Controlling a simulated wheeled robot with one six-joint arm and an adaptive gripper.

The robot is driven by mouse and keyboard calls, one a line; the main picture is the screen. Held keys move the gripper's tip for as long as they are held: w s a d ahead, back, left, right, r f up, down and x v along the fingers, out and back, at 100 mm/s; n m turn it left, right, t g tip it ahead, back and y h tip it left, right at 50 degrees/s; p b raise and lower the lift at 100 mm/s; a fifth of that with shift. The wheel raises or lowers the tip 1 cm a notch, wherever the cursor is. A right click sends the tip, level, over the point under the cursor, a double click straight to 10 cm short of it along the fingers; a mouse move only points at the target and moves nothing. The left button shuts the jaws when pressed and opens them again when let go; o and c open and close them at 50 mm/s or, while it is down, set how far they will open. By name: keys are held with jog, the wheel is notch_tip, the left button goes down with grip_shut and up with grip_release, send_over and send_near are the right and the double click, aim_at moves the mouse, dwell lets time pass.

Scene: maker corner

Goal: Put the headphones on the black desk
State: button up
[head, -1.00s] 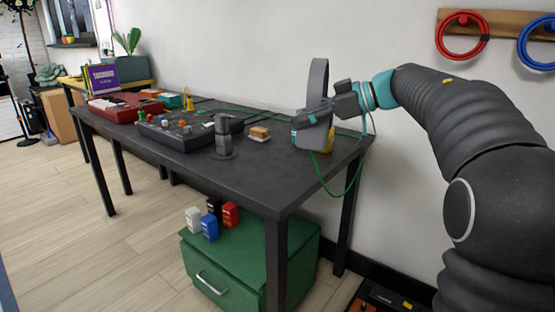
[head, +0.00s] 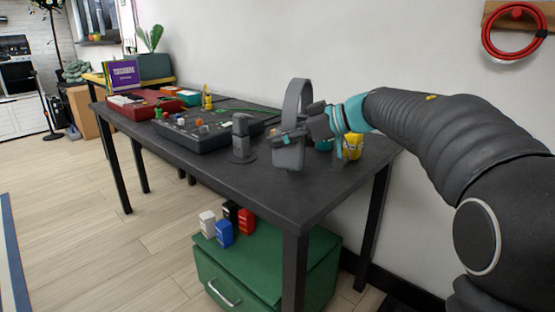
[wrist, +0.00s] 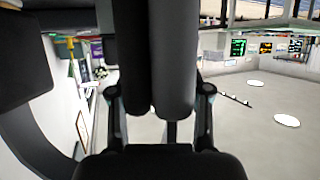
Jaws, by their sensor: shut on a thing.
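The grey headphones (head: 288,157) are held upright by my gripper (head: 284,138), band upward, over the right part of the black desk (head: 285,202). My gripper is shut on them near the lower ear cup. I cannot tell whether the cup touches the desk top. In the wrist view, a dark curved band at the left edge looks like part of the headphones (wrist: 30,135); the grip itself is not clear there.
A grey microphone (head: 241,140) stands just left of the headphones. A mixer (head: 185,133) and a red case (head: 145,106) lie farther left. A yellow object (head: 352,146) stands at right. The desk's front right is bare. A green cabinet (head: 270,268) stands below.

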aim_at(277, 155)
jog(key=shift+s+a+f, duration=0.1)
jog(key=shift+a+f, duration=0.2)
jog(key=shift+a, duration=0.25)
jog(key=shift+f+b, duration=0.7)
jog(key=shift+f, duration=1.3)
jog(key=o, duration=1.4)
jog(key=shift+f, duration=0.1)
jog(key=shift+o, duration=0.2)
